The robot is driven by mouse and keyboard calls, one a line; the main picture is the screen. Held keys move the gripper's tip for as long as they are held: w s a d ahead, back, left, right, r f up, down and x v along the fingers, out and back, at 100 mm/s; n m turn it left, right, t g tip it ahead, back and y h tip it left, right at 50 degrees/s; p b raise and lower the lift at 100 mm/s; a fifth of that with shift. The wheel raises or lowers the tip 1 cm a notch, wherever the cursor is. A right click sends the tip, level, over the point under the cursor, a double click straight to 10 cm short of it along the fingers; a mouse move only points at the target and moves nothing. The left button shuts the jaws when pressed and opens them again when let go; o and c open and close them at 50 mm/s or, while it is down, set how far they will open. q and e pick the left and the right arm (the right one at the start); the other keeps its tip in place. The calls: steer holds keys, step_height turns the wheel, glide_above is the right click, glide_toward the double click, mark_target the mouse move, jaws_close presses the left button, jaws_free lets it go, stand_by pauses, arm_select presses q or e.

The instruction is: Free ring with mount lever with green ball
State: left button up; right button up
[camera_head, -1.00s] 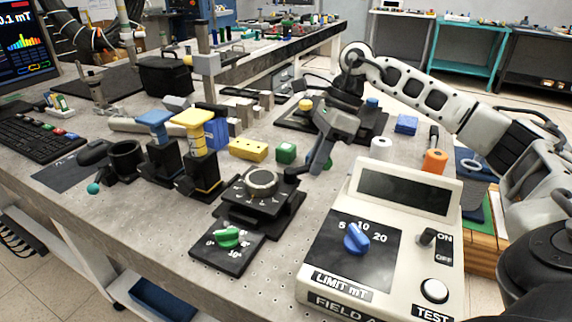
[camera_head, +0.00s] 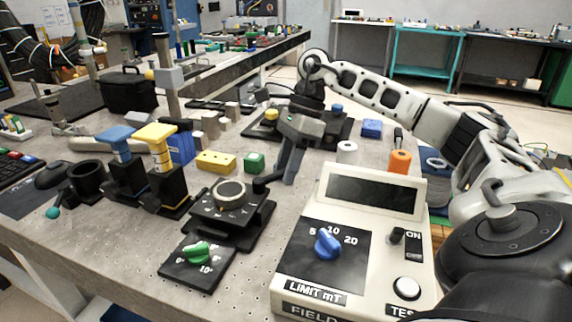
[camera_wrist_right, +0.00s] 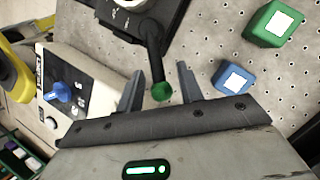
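The ring mount (camera_head: 230,196) is a black stage with a grey ring dial on top, at the middle of the bench. Its black lever (camera_wrist_right: 153,52) ends in a green ball (camera_wrist_right: 162,91). My right gripper (camera_wrist_right: 160,69) is open, with the lever and ball between its two fingers. I see a gap on each side of the ball. In the head view the right gripper (camera_head: 287,178) points down beside the lever's end (camera_head: 266,183), and the ball cannot be made out there. My left gripper is not in view.
The field tester (camera_head: 350,240) stands close in front of the right gripper. A green-knob panel (camera_head: 197,262) lies before the ring mount. Yellow (camera_head: 216,162) and green (camera_head: 254,163) blocks lie behind it. A teal-ball lever (camera_head: 52,213) sits at the left.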

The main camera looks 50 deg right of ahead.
steer(key=shift+w+a+r, duration=0.1)
steer(key=shift+r, duration=0.05)
